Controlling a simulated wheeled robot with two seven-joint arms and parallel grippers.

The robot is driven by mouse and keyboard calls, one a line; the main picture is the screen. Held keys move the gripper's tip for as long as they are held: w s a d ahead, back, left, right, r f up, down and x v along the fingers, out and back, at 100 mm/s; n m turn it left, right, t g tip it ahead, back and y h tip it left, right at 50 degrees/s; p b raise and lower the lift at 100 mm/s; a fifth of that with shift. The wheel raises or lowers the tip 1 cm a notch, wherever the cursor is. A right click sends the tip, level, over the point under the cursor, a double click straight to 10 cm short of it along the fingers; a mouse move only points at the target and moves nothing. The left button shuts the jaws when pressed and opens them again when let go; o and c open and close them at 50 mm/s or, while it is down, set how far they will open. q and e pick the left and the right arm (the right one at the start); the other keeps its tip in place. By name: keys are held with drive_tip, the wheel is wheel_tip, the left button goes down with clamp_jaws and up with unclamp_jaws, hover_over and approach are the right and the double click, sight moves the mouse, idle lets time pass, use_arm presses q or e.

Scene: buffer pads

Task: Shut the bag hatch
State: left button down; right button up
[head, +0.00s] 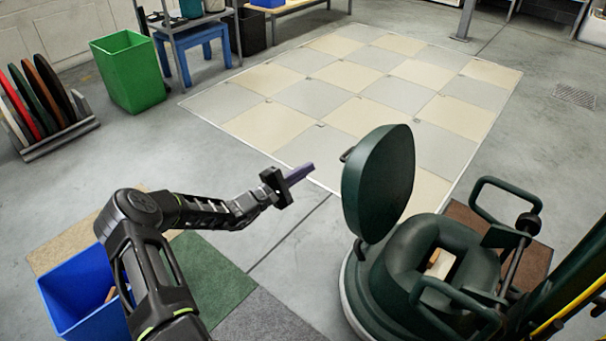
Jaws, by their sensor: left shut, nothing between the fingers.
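The bag hatch (379,184) is a dark green rounded lid that stands open and upright at the left side of a dark green floor machine (404,263). A small handle or latch shows at its upper left edge. The machine's opening (440,264) is uncovered, and a small pale and orange-brown item lies inside it. My left gripper (309,169) has purple fingers that are shut and empty. It is in the air to the left of the hatch, apart from it and pointing toward it. My right gripper is not in view.
The machine's looped handles (502,187) and a thick pole with a yellow cable stand at the right. A blue bin (75,300) is at the lower left, near carpet squares. A green bin (130,75) and a rack of pads (45,108) stand farther back. The checkered floor beyond is clear.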

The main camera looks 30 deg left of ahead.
use_arm(q)
drive_tip(key=w+d+r+b, duration=0.2)
drive_tip(key=w+d+b, duration=0.2)
drive_tip(key=w+d, duration=0.2)
drive_tip(key=shift+r, duration=0.2)
